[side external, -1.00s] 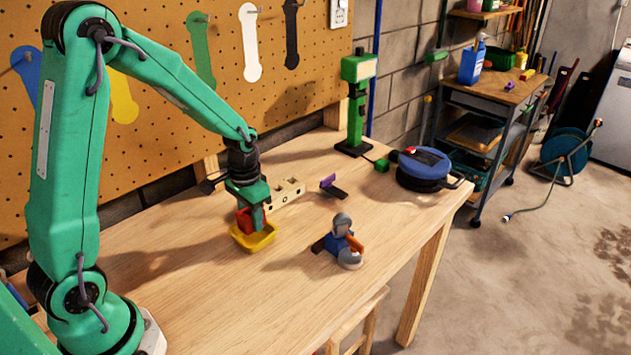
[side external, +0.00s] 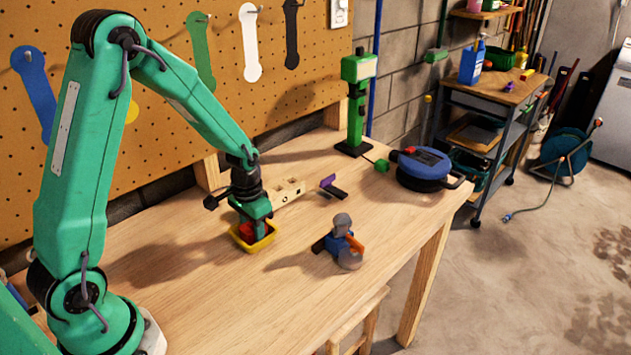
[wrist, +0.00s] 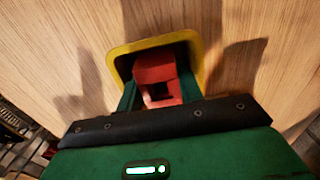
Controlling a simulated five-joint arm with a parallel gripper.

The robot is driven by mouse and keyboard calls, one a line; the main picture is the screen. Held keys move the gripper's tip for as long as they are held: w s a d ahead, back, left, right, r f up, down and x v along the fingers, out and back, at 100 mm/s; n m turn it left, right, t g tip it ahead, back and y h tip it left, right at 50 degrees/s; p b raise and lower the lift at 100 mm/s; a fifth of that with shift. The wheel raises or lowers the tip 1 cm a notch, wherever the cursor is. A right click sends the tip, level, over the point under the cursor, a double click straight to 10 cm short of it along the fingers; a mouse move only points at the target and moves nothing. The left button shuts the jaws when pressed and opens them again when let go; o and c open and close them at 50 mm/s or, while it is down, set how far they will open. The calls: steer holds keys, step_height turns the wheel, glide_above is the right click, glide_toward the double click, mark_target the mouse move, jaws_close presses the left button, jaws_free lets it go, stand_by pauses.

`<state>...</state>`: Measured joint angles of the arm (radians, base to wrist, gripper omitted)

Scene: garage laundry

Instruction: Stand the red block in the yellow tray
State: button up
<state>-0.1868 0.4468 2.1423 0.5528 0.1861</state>
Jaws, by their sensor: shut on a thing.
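The yellow tray (side external: 266,243) sits on the workbench below my gripper (side external: 252,232). The red block (side external: 246,232) is between my gripper's fingers, low inside the tray's rim. In the wrist view, the red block (wrist: 155,72) shows inside the yellow tray (wrist: 118,52), with a dark opening in its near face. My gripper (wrist: 157,95) is shut on it, with green fingers on either side. The block's lower end is hidden, so I cannot tell whether it touches the tray floor.
A blue and grey object with an orange part (side external: 343,245) stands to the right of the tray. A pale wooden block with holes (side external: 289,189) and a purple-and-black item (side external: 332,187) lie behind. The blue round case (side external: 425,165) is at the far right. The bench front is clear.

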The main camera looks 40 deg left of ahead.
steer(key=o, duration=0.7)
step_height(320, 180, up, 12)
steer(key=shift+r, duration=0.15)
stand_by(0.4)
stand_by(0.5)
steer(key=s+d+r+t, duration=0.2)
steer(key=s+d+r, duration=0.1)
steer(key=s+r, duration=0.3)
steer(key=s+d+r+t, duration=0.3)
steer(key=s+d+r, duration=0.1)
steer(key=s, duration=0.4)
steer(key=shift+s+r+t, duration=0.3)
steer(key=shift+r, duration=0.55)
